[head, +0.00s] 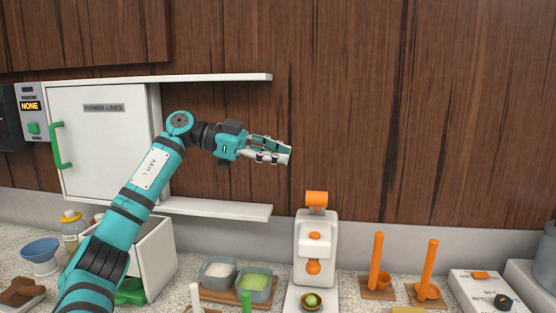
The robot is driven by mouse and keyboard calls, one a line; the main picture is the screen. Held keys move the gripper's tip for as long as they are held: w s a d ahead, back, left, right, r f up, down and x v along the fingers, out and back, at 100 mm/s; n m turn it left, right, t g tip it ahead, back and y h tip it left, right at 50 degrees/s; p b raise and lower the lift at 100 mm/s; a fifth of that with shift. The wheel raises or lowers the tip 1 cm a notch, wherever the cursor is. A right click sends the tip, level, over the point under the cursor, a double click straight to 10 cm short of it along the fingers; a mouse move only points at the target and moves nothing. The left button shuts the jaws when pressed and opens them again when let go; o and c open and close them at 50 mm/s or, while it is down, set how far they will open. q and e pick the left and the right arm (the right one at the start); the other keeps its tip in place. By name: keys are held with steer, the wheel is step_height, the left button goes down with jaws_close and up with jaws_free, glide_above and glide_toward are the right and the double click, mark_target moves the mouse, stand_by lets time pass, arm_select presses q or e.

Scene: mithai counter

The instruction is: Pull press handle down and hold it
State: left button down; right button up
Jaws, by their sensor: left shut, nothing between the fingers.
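The press (315,250) is a white upright machine on the counter, right of centre. Its handle seems to be the orange cylinder (316,198) at its top, standing above the body. An orange knob-like part sits lower on its front, above a small dish with something green in it (312,301). My left gripper (287,155) is shut and empty, held in the air in front of the wood wall. It is above and a little left of the orange handle, and apart from it. My right gripper is not in view.
A white cabinet (98,135) with a green handle hangs at left, with shelves (215,208) beside it. Two tubs (218,273) stand left of the press. Orange upright tools (377,262) stand right of it. A white box with a black knob (490,293) is farther right.

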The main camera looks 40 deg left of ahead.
arm_select(q)
steer(key=p, duration=0.1)
glide_above(310, 197)
steer(key=f, duration=0.2)
step_height(310, 197, down, 2)
steer(key=shift+f, duration=0.2)
steer(key=shift+a+f, duration=0.15)
steer(key=shift+f, duration=0.45)
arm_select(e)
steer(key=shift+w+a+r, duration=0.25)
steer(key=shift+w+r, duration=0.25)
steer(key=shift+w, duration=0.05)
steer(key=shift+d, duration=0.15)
